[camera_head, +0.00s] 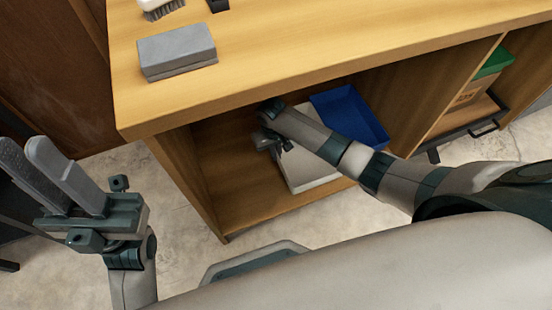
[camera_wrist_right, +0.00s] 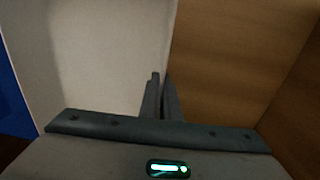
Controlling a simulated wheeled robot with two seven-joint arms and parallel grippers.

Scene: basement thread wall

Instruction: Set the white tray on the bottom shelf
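The white tray (camera_head: 306,172) lies in the open lower compartment of the wooden bench, on or just above the bottom shelf; I cannot tell whether it touches. My right arm covers part of it. My right gripper (camera_head: 268,142) is at its left side. In the right wrist view, the fingers (camera_wrist_right: 160,78) are close together with the edge of the pale tray (camera_wrist_right: 95,55) between them, so the gripper looks shut on it. My left gripper (camera_head: 24,148) is empty outside the bench at the left, its fingers slightly apart.
A blue bin (camera_head: 350,112) stands right of the tray. The bottom shelf (camera_head: 240,185) is bare left of the tray. A grey block (camera_head: 177,52) and a brush (camera_head: 160,8) lie on the bench top (camera_head: 300,40). A green-topped box (camera_head: 480,78) sits in the right compartment.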

